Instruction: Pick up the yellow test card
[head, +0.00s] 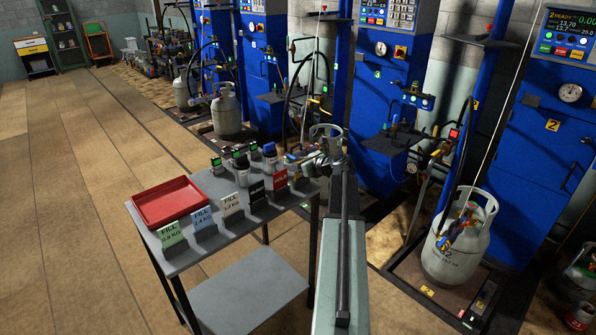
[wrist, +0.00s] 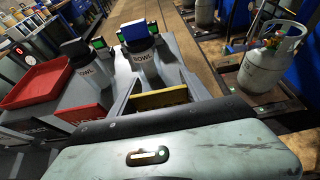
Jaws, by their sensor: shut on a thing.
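In the head view my gripper (head: 298,163) is at the right end of the grey table, mostly hidden by my own arm. Only a small yellow patch shows there. I cannot tell whether the card's lower edge is clear of the table.
A red card (head: 280,181) stands close beside my gripper, with black, white, blue and green cards leftward. A red tray (head: 171,203) fills the table's left end. A gas cylinder (head: 455,245) stands right; open floor lies left.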

